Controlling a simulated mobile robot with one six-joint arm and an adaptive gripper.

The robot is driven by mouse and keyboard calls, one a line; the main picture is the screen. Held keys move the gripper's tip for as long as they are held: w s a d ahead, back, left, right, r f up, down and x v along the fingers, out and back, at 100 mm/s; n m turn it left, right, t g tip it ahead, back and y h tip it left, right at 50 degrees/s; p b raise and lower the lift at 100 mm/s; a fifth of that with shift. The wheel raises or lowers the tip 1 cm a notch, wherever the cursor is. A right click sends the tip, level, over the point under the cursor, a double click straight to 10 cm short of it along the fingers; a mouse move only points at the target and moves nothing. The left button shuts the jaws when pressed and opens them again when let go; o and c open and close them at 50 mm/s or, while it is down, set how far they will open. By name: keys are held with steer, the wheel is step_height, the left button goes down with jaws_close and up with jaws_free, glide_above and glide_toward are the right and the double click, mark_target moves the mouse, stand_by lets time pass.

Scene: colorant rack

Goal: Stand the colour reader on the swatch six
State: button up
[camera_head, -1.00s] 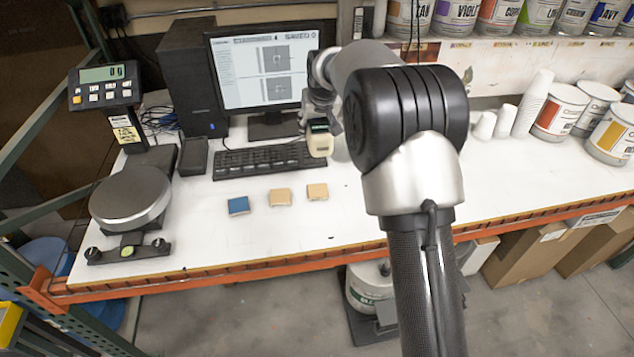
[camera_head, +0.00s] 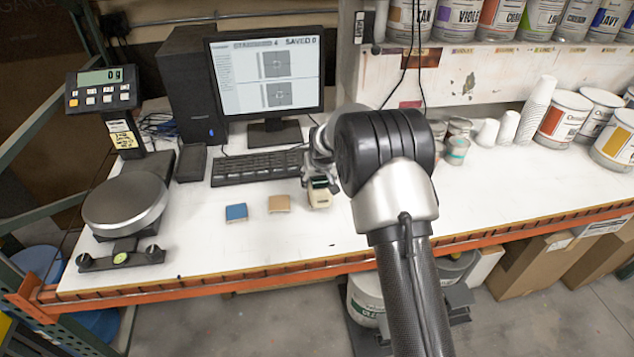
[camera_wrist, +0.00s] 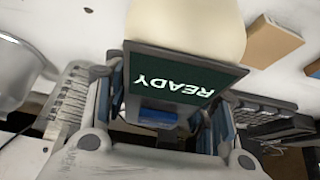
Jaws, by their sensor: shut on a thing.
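The colour reader (camera_head: 320,199) is a cream, rounded device. Its dark screen (camera_wrist: 180,80) reads READY in the wrist view. My gripper (camera_head: 319,182) is shut on the reader and holds it low over the right end of the swatch row. A tan swatch (camera_head: 279,203) lies just left of the reader, and a blue swatch (camera_head: 236,212) lies farther left. The tan swatch also shows in the wrist view (camera_wrist: 272,43). The third swatch is hidden behind or under the reader. I cannot tell whether the reader touches it. No swatch numbers are legible.
A keyboard (camera_head: 257,167) and monitor (camera_head: 265,72) stand behind the swatches. A scale with a round plate (camera_head: 125,204) is at the left. Small cans (camera_head: 456,150), cups (camera_head: 534,108) and paint tins (camera_head: 564,117) stand to the right. The white bench front is clear.

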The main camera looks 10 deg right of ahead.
steer(key=shift+f, duration=0.4)
steer(key=shift+f, duration=0.15)
steer(key=o, duration=1.6)
steer(key=shift+f, duration=0.1)
